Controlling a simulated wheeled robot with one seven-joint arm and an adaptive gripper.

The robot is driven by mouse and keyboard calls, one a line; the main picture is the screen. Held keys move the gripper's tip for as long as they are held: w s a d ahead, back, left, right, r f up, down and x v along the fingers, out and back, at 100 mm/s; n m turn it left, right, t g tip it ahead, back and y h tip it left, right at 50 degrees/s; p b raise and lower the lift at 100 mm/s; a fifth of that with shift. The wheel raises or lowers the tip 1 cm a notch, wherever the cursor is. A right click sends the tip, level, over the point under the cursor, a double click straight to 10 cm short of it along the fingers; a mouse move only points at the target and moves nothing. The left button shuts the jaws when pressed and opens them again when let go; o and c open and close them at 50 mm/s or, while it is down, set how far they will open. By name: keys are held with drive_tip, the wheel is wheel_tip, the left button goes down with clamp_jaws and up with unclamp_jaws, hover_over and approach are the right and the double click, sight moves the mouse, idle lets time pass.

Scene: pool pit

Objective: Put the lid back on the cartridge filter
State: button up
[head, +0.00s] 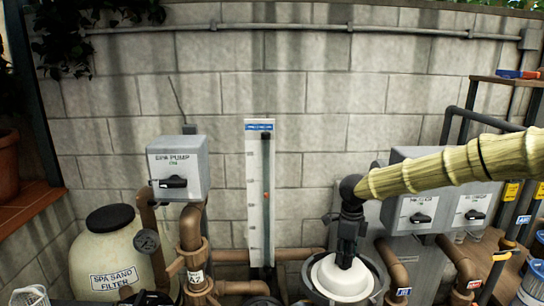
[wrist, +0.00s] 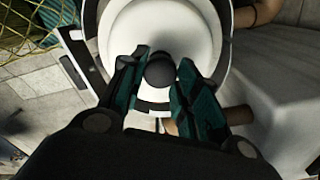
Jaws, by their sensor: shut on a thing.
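The white round lid (head: 341,280) with a dark knob is at the lower right of centre in the head view. My gripper (head: 347,256) comes down on it from above. In the wrist view my gripper's green-lined fingers (wrist: 161,68) are closed on both sides of the dark knob (wrist: 160,74), with the white lid (wrist: 155,28) behind it. The grey round filter housing (head: 372,292) shows around the lid. I cannot tell whether the lid rests on its rim or hangs just above it. The lower housing is out of frame.
Brown pipes (head: 398,270) stand close right of the housing, below grey switch boxes (head: 420,207). A tall white gauge board (head: 257,190), the spa pump box (head: 178,168) and the sand filter (head: 110,255) are to the left. A block wall (head: 310,110) is behind.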

drive_tip(key=shift+c, duration=0.3)
drive_tip(key=shift+r+p, duration=0.5)
drive_tip(key=shift+p, duration=0.05)
drive_tip(key=shift+r+p, duration=1.55)
drive_tip(key=shift+r, duration=0.4)
